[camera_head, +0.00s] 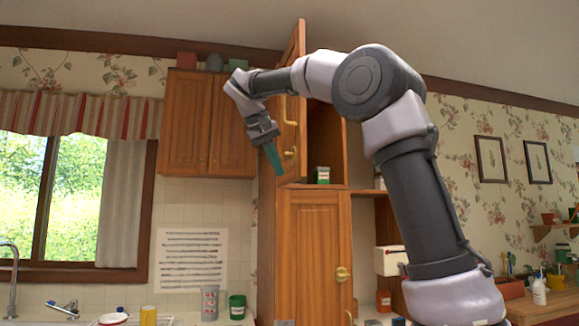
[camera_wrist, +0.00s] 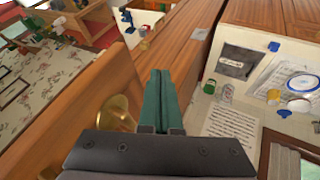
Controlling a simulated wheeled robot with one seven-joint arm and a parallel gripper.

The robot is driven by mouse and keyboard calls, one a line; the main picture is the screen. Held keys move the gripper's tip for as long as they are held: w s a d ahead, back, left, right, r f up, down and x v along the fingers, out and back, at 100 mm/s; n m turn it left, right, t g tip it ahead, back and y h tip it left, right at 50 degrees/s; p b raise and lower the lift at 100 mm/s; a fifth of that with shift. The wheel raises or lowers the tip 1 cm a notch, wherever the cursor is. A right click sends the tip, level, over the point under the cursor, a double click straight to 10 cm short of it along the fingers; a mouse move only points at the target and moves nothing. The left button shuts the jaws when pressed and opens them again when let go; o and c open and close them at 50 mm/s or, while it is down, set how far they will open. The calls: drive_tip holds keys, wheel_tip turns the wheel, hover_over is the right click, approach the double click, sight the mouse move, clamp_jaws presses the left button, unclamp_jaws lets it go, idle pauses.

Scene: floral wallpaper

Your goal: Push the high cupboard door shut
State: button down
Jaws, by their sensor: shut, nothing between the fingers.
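The high cupboard door (camera_head: 299,125) stands open in the head view, swung out toward the camera and seen at a steep angle. It has a brass handle (camera_head: 290,153). In the wrist view the fingers (camera_wrist: 158,100) are together and empty, beside wooden panels and a brass fitting (camera_wrist: 115,113).
A shut wall cupboard (camera_head: 207,125) hangs to the left, with pots on top. Below the open door is a shut lower cupboard (camera_head: 313,255). A window (camera_head: 60,190) and sink lie further left. My arm covers part of the door and the space to its right.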

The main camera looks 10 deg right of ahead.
drive_tip(key=shift+d+r, duration=0.2)
drive_tip(key=shift+d, duration=1.6)
drive_tip(key=shift+d, duration=0.1)
